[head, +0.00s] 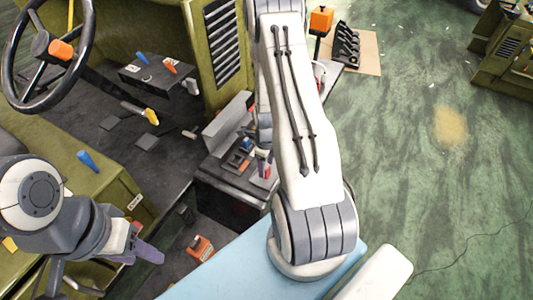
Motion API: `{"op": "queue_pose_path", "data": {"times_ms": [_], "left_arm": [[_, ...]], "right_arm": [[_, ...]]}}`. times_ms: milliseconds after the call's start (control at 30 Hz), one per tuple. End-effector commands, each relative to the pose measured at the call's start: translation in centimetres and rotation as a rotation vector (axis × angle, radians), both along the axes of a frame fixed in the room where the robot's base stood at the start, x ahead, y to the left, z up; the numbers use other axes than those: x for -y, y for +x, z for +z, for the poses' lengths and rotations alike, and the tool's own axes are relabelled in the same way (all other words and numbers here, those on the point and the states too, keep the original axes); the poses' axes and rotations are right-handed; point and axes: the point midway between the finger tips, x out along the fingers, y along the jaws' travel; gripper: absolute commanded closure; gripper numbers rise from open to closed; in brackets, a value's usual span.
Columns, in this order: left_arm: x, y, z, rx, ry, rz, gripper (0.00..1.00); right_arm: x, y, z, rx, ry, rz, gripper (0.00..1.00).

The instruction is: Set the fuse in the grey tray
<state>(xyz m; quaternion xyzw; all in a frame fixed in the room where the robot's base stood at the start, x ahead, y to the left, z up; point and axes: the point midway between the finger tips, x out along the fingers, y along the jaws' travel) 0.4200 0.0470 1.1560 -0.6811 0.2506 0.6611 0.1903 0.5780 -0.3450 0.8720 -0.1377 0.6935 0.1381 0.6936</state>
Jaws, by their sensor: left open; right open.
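A grey open-topped box (226,124) that looks like the grey tray stands at the centre, on the black console beside the seat. Small blue, orange and dark parts (240,160) lie just in front of it; I cannot tell which one is the fuse. My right gripper (262,164) points down over these parts, beside the grey box, and is largely hidden by my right arm. I see nothing clearly held in it. My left gripper (142,250) is open and empty at the lower left, above the vehicle floor and apart from the tray.
A steering wheel (42,48), levers and an olive seat (85,185) crowd the left. An orange part (201,247) lies on the dark floor. A black rack (346,45) and an orange block (321,19) stand behind my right arm. The green floor at right is mostly clear.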

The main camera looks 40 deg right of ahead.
Motion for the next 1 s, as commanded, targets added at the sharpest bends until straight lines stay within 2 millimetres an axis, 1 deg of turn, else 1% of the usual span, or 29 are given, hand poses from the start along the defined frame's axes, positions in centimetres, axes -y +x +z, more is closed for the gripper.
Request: {"op": "queue_pose_path", "data": {"times_ms": [33, 300, 500, 600, 700, 867, 933, 967, 1000], "left_arm": [[0.0, 0.0, -0.4, 0.000, 0.000, 0.000, 0.50], [0.0, 0.0, -1.4, 0.000, 0.000, -0.001, 0.50], [0.0, 0.0, -1.8, -0.001, 0.001, -0.001, 0.50], [0.0, 0.0, -1.9, 0.000, 0.000, -0.001, 0.50], [0.0, 0.0, -1.9, 0.000, 0.000, -0.001, 0.50], [0.0, 0.0, -1.9, 0.000, 0.000, -0.001, 0.50], [0.0, 0.0, -1.9, 0.000, 0.000, -0.001, 0.50], [0.0, 0.0, -1.9, 0.000, 0.000, -0.001, 0.50], [0.0, 0.0, -1.9, 0.000, 0.000, -0.001, 0.50]], "right_arm": [[0.1, 0.1, 0.7, 0.006, -0.003, 0.000, 0.36], [0.1, 0.1, 6.0, 0.006, -0.003, 0.000, 0.36], [0.1, 0.1, 9.2, 0.004, -0.003, 0.000, 0.36], [0.0, 0.1, 10.2, 0.003, -0.002, 0.000, 0.36], [0.0, 0.0, 10.7, 0.001, -0.001, 0.000, 0.36], [-0.1, 0.0, 10.9, 0.000, 0.000, 0.007, 0.36], [-0.8, 0.3, 11.3, 0.003, -0.001, 0.059, 0.36], [-1.4, 0.4, 11.6, 0.005, -0.001, 0.105, 0.36], [-2.5, 0.7, 12.3, 0.008, -0.002, 0.193, 0.36]]}}
